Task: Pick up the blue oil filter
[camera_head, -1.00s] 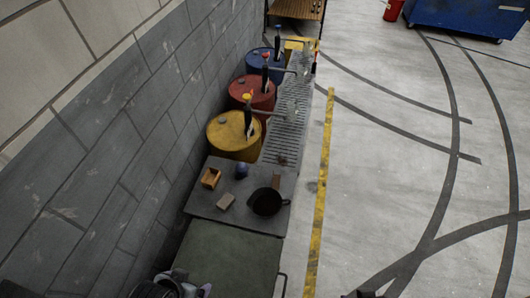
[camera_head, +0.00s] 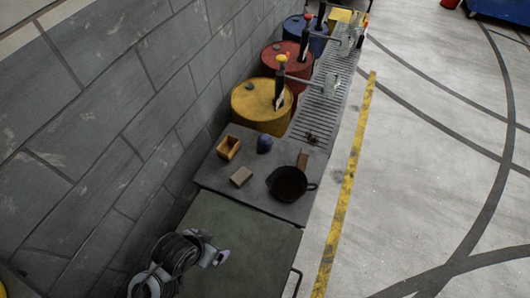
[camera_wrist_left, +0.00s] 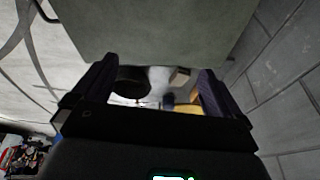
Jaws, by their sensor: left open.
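The blue oil filter (camera_head: 264,144) stands on the dark grey bench top, between a small orange-yellow box and the black pan. In the left wrist view a small dark-blue patch (camera_wrist_left: 168,98) shows between the fingers and may be the filter; it is too small to be sure. My left gripper (camera_head: 213,249) is over the green cabinet top at the lower left, well short of the filter and apart from it. In the left wrist view its two fingers (camera_wrist_left: 153,84) are spread with nothing held. My right gripper is not in view.
The orange-yellow box (camera_head: 228,147), a grey-brown block (camera_head: 241,177) and a black pan (camera_head: 287,184) share the bench top (camera_head: 219,177). A yellow drum (camera_head: 262,99) with a pump stands behind it. The block wall closes the left side.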

